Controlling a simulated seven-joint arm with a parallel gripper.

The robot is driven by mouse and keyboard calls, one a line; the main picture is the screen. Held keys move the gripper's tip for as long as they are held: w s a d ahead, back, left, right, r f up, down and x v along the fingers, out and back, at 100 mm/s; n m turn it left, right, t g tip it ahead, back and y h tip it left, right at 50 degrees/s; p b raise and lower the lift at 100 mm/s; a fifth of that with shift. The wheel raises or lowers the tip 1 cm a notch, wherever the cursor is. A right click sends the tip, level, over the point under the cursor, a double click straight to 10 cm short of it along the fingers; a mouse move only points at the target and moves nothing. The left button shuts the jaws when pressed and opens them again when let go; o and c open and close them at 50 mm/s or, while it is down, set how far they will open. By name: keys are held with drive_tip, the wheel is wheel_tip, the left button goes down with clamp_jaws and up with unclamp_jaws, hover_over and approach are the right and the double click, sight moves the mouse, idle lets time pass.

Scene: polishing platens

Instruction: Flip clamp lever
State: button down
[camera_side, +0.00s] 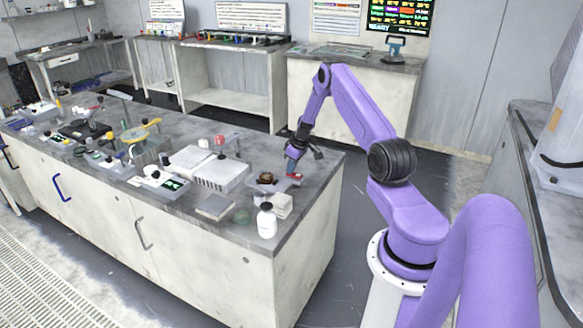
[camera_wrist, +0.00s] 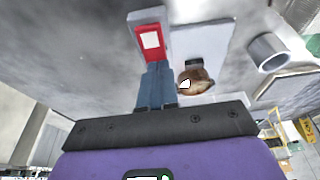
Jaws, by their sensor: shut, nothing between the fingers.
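My gripper (camera_side: 292,169) is low over the near right end of the bench, fingers pointing down. In the wrist view the blue fingers of my gripper (camera_wrist: 155,68) are together, with no gap visible. A red part with a white square (camera_wrist: 149,40), apparently the clamp lever, lies just beyond the fingertips on a pale grey block.
A white bottle (camera_side: 267,220) and a white box (camera_side: 283,204) stand near the bench's front corner. A large white unit (camera_side: 208,168) lies to the left. A grey cylinder (camera_wrist: 268,52) shows right in the wrist view. The bench top right of my gripper is clear.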

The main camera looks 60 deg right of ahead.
drive_tip(key=shift+f, duration=0.2)
idle(0.3)
drive_tip(key=shift+s, duration=0.15)
drive_tip(key=shift+s+r, duration=0.1)
drive_tip(key=shift+s, duration=0.6)
drive_tip(key=shift+r, duration=0.2)
drive_tip(key=shift+r, duration=0.3)
drive_tip(key=s+v, duration=0.2)
drive_tip(key=v, duration=1)
drive_tip(key=shift+s, duration=0.25)
